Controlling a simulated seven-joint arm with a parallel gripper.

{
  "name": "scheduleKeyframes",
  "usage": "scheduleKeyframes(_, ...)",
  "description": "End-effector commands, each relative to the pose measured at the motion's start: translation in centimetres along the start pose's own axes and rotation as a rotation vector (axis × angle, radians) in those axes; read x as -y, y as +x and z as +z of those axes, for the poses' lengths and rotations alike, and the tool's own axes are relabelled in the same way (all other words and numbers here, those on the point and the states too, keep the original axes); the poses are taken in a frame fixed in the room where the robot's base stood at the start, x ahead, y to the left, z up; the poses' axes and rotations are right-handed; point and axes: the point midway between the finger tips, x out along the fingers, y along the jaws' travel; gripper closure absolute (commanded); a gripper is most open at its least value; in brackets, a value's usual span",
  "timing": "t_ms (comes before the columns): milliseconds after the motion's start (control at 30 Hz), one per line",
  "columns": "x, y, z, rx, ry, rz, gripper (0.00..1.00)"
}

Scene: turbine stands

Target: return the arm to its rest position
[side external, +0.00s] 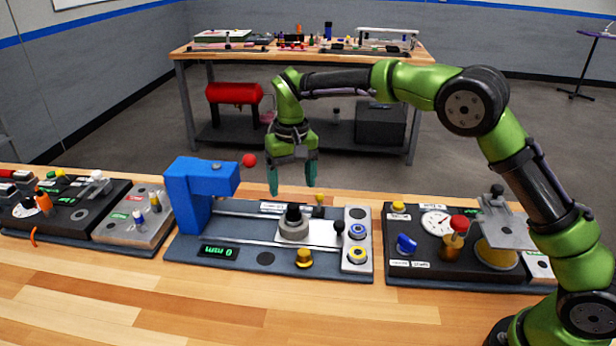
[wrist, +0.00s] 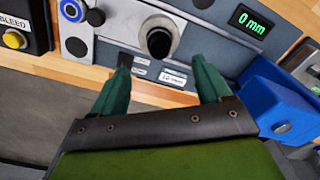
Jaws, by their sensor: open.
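My gripper (side external: 292,178) hangs from my green arm in the side external view, fingers pointing down. It is open, with a clear gap between its two teal fingers and nothing between them. It is above the back edge of the middle stand (side external: 268,258), apart from it. In the wrist view my gripper (wrist: 158,80) shows both fingers spread, with the stand's dark round knob (wrist: 159,43) beyond the gap. In the side external view that knob (side external: 293,215) sits upright on a grey round base on the stand.
A gauge stand (side external: 455,250) is at right under my arm, and a switch panel (side external: 65,208) at left. The bench's front strip (side external: 280,315) is clear. Another table (side external: 300,52) stands behind.

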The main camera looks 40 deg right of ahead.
Motion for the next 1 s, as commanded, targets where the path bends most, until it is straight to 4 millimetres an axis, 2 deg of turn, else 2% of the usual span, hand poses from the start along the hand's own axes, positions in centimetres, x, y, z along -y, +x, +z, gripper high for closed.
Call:
scheduleKeyframes(33,-0.3,1.0,0.7,0.016,-0.009,0.003,0.23)
scheduleKeyframes(133,-1.2,0.4,2.1,0.007,-0.022,-0.022,0.23)
scheduleKeyframes(367,-5.1,-4.2,7.5,-0.079,-0.016,-0.126,0.23)
scheduleKeyframes(600,-9.6,-7.9,14.8,-0.216,0.017,-0.228,0.23)
scheduleKeyframes(800,-12.8,-9.0,20.9,-0.347,0.056,-0.293,0.23)
scheduleKeyframes(1000,-14.8,-9.2,24.8,-0.457,0.091,-0.331,0.23)
